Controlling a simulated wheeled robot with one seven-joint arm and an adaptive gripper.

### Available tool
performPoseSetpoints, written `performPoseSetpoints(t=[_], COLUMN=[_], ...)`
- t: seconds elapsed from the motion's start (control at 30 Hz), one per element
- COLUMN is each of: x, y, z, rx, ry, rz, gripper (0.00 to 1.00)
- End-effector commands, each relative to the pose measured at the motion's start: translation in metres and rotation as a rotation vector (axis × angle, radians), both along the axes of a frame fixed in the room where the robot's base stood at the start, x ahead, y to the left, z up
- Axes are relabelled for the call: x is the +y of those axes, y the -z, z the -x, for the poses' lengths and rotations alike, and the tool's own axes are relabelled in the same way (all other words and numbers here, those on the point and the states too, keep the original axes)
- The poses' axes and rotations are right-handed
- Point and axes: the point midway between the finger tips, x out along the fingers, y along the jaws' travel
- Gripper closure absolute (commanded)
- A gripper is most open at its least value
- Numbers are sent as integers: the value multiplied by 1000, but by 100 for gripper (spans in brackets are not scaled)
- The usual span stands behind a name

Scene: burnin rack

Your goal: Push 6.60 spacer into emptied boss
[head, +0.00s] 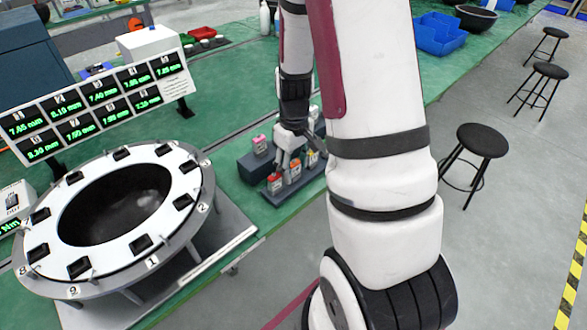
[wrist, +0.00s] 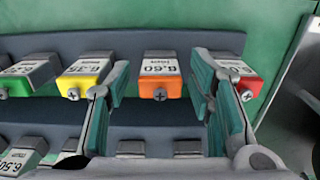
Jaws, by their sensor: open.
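The 6.60 spacer (wrist: 160,76) has an orange front and a grey labelled top, and sits in the dark rack in the wrist view. My gripper (wrist: 157,88) is open, its two fingers on either side of the orange spacer with gaps; it holds nothing. In the head view my gripper (head: 287,155) is over the rack of spacers, partly hidden by my arm. The round white ring fixture (head: 190,170) stands at the left with dark bosses around its rim and numbered tags. I cannot tell which boss is empty.
A yellow spacer (wrist: 85,78) and a red spacer (wrist: 240,75) flank the orange one, close to my fingers. A green spacer (wrist: 28,76) is further left. A display board (head: 100,100) with green readings stands behind the ring. Green bench shows between ring and rack.

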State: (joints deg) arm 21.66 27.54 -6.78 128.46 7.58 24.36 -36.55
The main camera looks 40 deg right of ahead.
Motion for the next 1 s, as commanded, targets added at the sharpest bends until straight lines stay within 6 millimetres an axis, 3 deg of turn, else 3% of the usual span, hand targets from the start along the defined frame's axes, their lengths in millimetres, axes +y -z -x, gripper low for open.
performPoseSetpoints(t=[0.8, 1.0], x=[0, 0], y=[0, 0], z=[0, 0], rx=[0, 0], ry=[0, 0], rz=[0, 0], gripper=[52, 97])
